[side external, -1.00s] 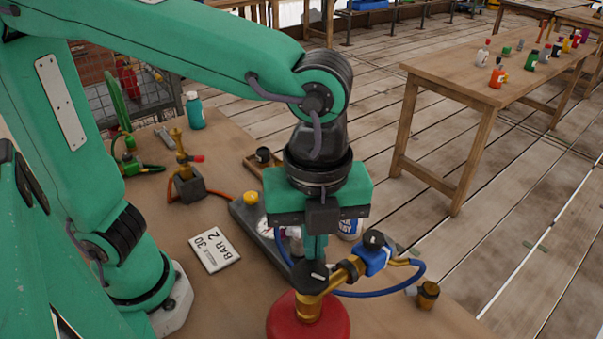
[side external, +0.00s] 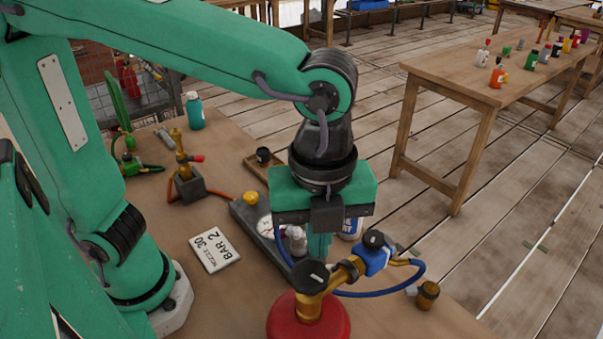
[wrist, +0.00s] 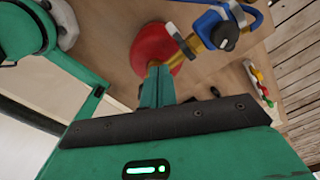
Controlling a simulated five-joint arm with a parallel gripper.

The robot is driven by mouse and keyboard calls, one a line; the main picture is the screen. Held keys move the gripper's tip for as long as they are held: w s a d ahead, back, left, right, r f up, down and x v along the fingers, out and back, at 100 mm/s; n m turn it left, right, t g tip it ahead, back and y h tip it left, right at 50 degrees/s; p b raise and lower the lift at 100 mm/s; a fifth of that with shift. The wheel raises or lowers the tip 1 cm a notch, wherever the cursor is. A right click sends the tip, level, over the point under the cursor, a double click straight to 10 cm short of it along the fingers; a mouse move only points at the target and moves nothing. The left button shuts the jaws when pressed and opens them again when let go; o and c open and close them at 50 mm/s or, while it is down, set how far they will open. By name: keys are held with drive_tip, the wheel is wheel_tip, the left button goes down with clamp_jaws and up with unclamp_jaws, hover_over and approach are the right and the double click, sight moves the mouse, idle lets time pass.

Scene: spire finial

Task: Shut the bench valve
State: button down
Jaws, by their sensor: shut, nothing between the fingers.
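A red cylinder (side external: 290,318) stands at the bench's front edge with a brass valve body (side external: 335,275). A round black knob (side external: 311,275) with a white mark sits on top. A blue fitting (side external: 376,258) with a second black knob (side external: 374,239) joins the brass. I cannot tell which knob is the bench valve. My gripper (side external: 319,254) is shut and empty, pointing down just behind the top knob; contact is unclear.
A blue hose (side external: 385,291) loops right of the cylinder. A grey tray (side external: 245,215) with a yellow knob and a white-faced dial lies behind. A brass cup (side external: 428,294) is at right.

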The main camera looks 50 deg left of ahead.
drive_tip(key=shift+w+a, duration=0.15)
wheel_tip(320, 180, up, 6)
idle(0.9)
drive_tip(key=shift+s+a+r, duration=0.25)
drive_tip(key=shift+s, duration=0.25)
drive_tip(key=shift+s+a+r, duration=0.25)
drive_tip(key=shift+s, duration=0.25)
drive_tip(key=shift+f, duration=0.1)
wheel_tip(320, 180, down, 7)
idle(0.5)
